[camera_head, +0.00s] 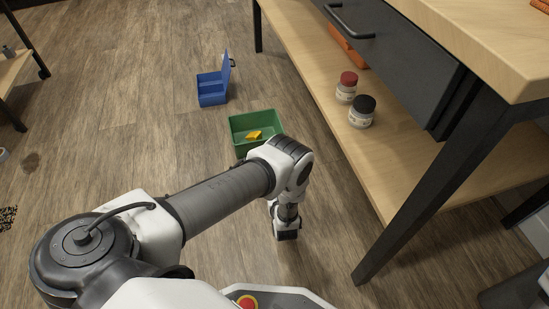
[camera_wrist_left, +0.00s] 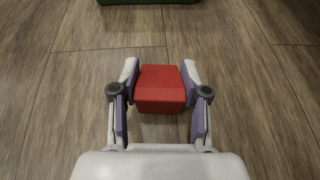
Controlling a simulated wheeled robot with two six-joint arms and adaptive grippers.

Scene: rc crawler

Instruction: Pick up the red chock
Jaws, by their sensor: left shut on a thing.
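The red chock (camera_wrist_left: 160,88) is a red block between the two fingers of my left gripper (camera_wrist_left: 158,95) in the left wrist view. The fingers are shut on its two sides. The wood floor shows around it; I cannot tell whether the block touches the floor. In the head view my left arm reaches forward and its wrist (camera_head: 287,228) points down near the floor. The chock and the fingertips are hidden there. My right gripper is not in view.
A green bin (camera_head: 240,124) with a yellow piece (camera_head: 254,135) inside stands just beyond my wrist. An open blue box (camera_head: 211,90) is behind it. A workbench (camera_head: 412,168) with jars on its lower shelf stands at right.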

